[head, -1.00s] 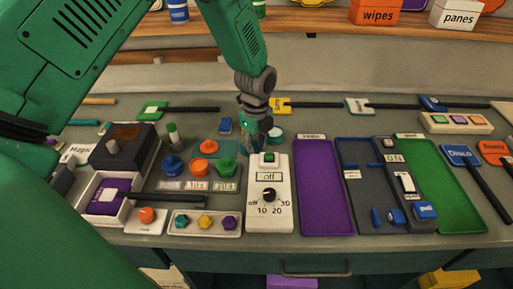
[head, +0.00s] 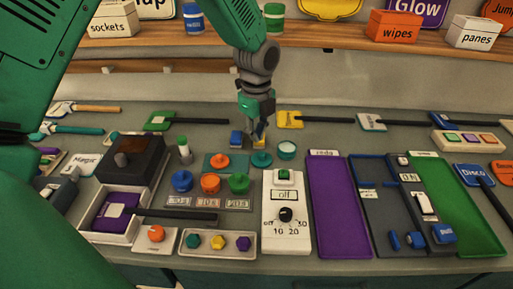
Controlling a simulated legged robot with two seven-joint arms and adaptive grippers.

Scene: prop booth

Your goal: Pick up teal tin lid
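A teal round lid (head: 262,159) with a small knob lies flat on the grey table, just behind the white control box. A round teal-rimmed tin (head: 287,150) with a pale inside stands right beside it. My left gripper (head: 257,139) points down just behind the lid in the picture, with a small gap to it in view. Its fingers are small and overlap a yellowish patch, so I cannot tell whether they are open or shut. Nothing shows held. My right gripper is not in view.
The white control box (head: 285,222) stands in front of the lid. Coloured knobs on a teal plate (head: 217,161) are at left, and a blue block (head: 236,139) is beside the gripper. A purple tray (head: 338,208) is at right. A wooden shelf (head: 340,40) runs behind.

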